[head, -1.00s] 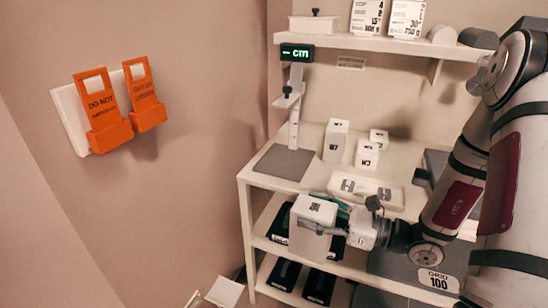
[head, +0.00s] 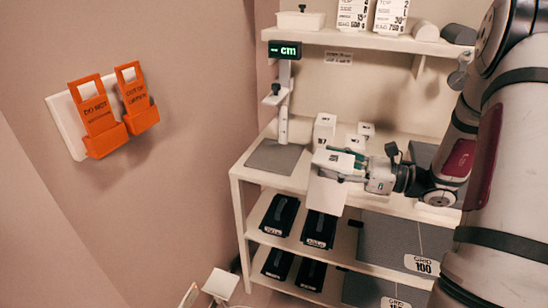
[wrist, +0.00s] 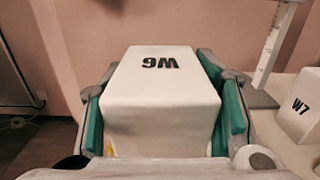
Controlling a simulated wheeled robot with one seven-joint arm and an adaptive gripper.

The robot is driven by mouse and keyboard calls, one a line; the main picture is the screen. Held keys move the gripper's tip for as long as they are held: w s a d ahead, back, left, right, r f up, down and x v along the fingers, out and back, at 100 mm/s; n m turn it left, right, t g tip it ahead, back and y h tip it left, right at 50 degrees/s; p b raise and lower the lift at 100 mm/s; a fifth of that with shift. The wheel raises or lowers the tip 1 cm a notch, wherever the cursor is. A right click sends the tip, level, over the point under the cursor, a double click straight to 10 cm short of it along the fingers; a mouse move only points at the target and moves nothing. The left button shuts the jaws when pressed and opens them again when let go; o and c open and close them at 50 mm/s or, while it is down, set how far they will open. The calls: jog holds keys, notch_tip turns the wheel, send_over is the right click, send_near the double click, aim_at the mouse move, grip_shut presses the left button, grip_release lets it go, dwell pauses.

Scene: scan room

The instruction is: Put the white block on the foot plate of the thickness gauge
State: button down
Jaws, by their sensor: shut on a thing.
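The white block (head: 326,195) is held in my gripper (head: 345,170), in front of the shelf's front edge and to the right of the foot plate. In the wrist view the block (wrist: 160,105) sits upright between the green finger pads, its black-marked top facing up. The thickness gauge (head: 284,85) stands at the back left of the shelf top, with a lit display reading "cm". Its foot plate (head: 272,158) is a flat grey square, bare in the head view. The block's underside is hidden.
A tall white block (head: 325,130) and smaller white blocks (head: 366,130) stand right of the gauge; one marked W7 (wrist: 300,105) shows in the wrist view. An upper shelf (head: 370,42) overhangs the back. Black cases (head: 279,215) lie on the lower shelf.

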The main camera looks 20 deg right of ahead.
aim_at(351, 155)
jog(key=d+r, duration=0.4)
jog(key=d, duration=0.1)
jog(key=shift+r, duration=0.25)
jog(key=shift+a+f, duration=0.15)
